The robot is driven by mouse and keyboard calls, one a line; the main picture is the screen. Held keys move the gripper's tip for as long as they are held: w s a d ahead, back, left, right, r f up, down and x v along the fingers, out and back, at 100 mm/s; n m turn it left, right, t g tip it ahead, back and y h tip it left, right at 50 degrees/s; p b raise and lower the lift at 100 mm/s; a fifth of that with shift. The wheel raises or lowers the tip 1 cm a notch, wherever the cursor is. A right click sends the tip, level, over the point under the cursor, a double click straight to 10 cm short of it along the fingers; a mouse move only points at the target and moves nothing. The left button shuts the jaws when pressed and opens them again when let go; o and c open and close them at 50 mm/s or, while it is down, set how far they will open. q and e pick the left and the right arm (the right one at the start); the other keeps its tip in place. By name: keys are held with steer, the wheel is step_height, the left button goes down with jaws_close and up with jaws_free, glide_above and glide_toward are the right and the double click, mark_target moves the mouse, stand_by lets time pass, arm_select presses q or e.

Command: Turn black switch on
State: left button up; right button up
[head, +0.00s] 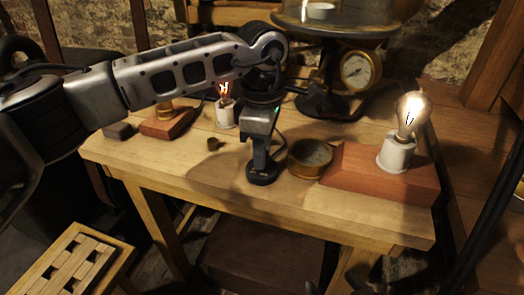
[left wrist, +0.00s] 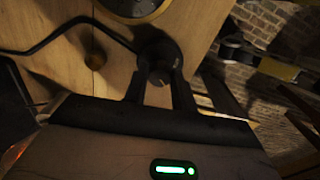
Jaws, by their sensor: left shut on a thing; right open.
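The black switch (head: 262,178) stands on the wooden table near its front edge, with a round dark base. My left gripper (head: 262,160) reaches down onto it from above and is shut on it. The left wrist view shows the switch (left wrist: 158,58) between the two fingers (left wrist: 158,90). The fingers hide part of it, so I cannot tell its position. A large bulb (head: 411,115) in a white socket on a reddish wood block at the right has a glowing filament. A smaller bulb (head: 224,90) behind my arm also glows. My right gripper is not in view.
A round brass-rimmed dial (head: 310,158) lies just right of the switch. A small brown knob (head: 213,144) is to its left. A dark stand with a gauge (head: 358,71) is at the back. A slatted wooden stool (head: 75,262) is at lower left.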

arm_select(q)
steer(key=shift+r+m, duration=0.1)
steer(key=shift+m, duration=0.6)
arm_select(e)
steer(key=shift+s+f, duration=0.1)
arm_select(q)
steer(key=o, duration=1)
step_height(320, 180, up, 16)
steer(key=p, duration=0.1)
arm_select(e)
steer(key=shift+r, duration=0.2)
